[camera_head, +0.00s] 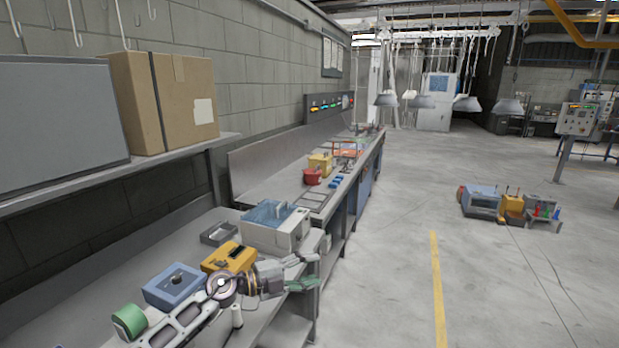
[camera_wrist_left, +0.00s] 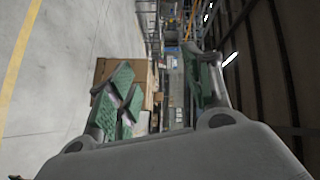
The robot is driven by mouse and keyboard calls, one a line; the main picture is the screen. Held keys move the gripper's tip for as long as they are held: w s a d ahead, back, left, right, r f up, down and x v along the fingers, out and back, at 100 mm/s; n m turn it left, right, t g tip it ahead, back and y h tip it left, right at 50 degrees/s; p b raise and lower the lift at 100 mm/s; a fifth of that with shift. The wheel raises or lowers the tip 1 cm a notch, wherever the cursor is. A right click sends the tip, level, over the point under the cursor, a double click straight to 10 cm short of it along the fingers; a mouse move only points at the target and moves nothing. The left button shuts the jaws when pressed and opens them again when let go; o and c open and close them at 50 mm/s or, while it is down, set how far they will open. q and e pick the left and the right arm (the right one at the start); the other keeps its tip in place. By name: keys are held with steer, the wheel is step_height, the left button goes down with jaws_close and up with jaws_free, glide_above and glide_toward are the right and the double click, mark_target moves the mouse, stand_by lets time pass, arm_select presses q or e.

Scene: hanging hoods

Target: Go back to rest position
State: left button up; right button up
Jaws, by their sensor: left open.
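My left gripper (camera_head: 303,271) reaches in from the lower left in the head view, at the front edge of the workbench. Its fingers point right and it is open. In the left wrist view my left gripper (camera_wrist_left: 162,90) shows two green-padded fingers spread apart with nothing between them. Several grey hoods (camera_head: 466,103) hang from an overhead rail at the back of the room, far from the gripper. My right gripper is not in view.
The bench bears a blue-grey box (camera_head: 276,227), a yellow box (camera_head: 229,258) and a blue box (camera_head: 174,286). A cardboard box (camera_head: 165,102) stands on the shelf above. Devices (camera_head: 480,201) sit on the floor at right. The floor around the yellow line is clear.

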arm_select(q)
steer(key=a+r+n+t+y, duration=0.4)
steer(key=a+r+n+t, duration=0.1)
steer(key=n+t, duration=0.65)
steer(key=s+a+f+n+g+y, duration=0.2)
steer(key=s+a+f+n+y, duration=0.2)
steer(key=a+f+n+y, duration=0.7)
steer(key=s+a+f+n+g+y, duration=0.25)
steer(key=s+a+f+g, duration=0.35)
steer(key=s+f, duration=0.35)
steer(key=s+f+n+g+h, duration=0.1)
steer(key=s+f+g, duration=0.2)
steer(key=s, duration=0.6)
steer(key=s+f+g+h, duration=0.1)
steer(key=s+f+g, duration=0.25)
steer(key=s, duration=0.45)
step_height(320, 180, down, 32)
steer(key=s+f+g, duration=0.1)
steer(key=s+g, duration=0.1)
steer(key=s, duration=0.1)
steer(key=s+a+f, duration=0.2)
steer(key=s+f, duration=0.8)
steer(key=s, duration=0.1)
steer(key=s+a+f, duration=0.2)
steer(key=s+f, duration=0.7)
steer(key=s, duration=0.2)
steer(key=shift+s+f+g, duration=0.15)
steer(key=shift+f+g, duration=0.2)
steer(key=shift+g, duration=0.05)
